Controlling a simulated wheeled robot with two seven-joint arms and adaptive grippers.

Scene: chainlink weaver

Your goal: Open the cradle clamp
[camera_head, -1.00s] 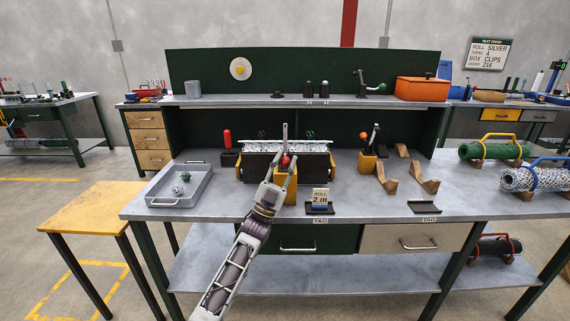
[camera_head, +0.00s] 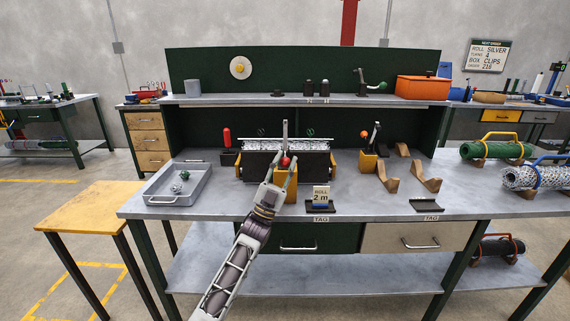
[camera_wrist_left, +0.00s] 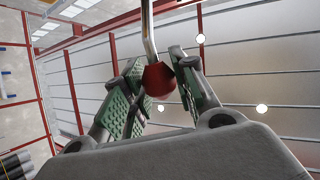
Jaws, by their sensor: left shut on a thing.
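The cradle (camera_head: 256,165) stands at the middle of the workbench, with a silver mesh roll (camera_head: 308,146) lying along it. A clamp lever with a red ball knob (camera_head: 286,161) stands at its front, above a yellow block (camera_head: 287,194). My left gripper (camera_head: 283,168) reaches it from the front and is shut on the red knob. In the left wrist view the knob (camera_wrist_left: 159,80) sits between the two green-padded fingers, with the metal lever rod (camera_wrist_left: 148,28) running up from it. The fingers hide part of the clamp in the head view. My right gripper is not in view.
A grey tray (camera_head: 165,200) with small clips is at left. A red-handled tool (camera_head: 227,138) stands left of the cradle. The right front of the bench is mostly clear.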

